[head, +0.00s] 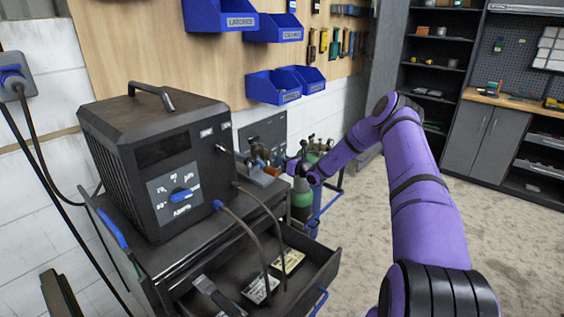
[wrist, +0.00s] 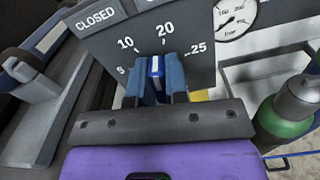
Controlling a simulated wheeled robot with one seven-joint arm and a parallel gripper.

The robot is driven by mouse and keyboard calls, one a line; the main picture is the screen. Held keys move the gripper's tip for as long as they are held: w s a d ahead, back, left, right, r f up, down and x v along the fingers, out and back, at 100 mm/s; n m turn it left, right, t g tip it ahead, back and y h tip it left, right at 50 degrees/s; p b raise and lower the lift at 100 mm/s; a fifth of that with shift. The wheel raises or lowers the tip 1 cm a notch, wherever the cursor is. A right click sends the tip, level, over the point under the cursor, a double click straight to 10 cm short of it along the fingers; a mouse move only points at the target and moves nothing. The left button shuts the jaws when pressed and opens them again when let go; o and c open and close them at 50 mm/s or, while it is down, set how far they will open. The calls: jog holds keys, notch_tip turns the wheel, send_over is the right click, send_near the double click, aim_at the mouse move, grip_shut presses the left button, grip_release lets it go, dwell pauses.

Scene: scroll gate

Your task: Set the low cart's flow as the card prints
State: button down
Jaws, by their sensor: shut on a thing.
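My gripper (wrist: 157,64) is shut on a blue lever (wrist: 155,68) with a pale stripe, in front of a dark flow scale plate (wrist: 100,50). The plate reads CLOSED at the left, then 5, 10, 20 and 25. The lever's tip points up between 10 and 20; the exact mark is hard to tell. In the head view my gripper (head: 300,163) is at the low cart (head: 325,208), beside a green cylinder (head: 302,203), and the lever is hidden there. Cards lie in an open drawer, one yellowish (head: 288,263) and one white (head: 262,289); their print is too small to read.
A dark machine (head: 165,160) with a blue AMPS knob (head: 181,195) stands on a cart with the open drawer (head: 325,262). Hoses hang in front. A round gauge (wrist: 235,15) is right of the scale plate. Open floor (head: 520,240) lies to the right.

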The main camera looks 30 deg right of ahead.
jog(key=shift+f+m, duration=0.1)
jog(key=shift+m, duration=1.3)
jog(key=shift+s, duration=0.1)
jog(key=c, duration=1.1)
grip_release()
jog(key=v, duration=1)
jog(key=shift+s+d, duration=0.2)
jog(key=shift+s, duration=0.15)
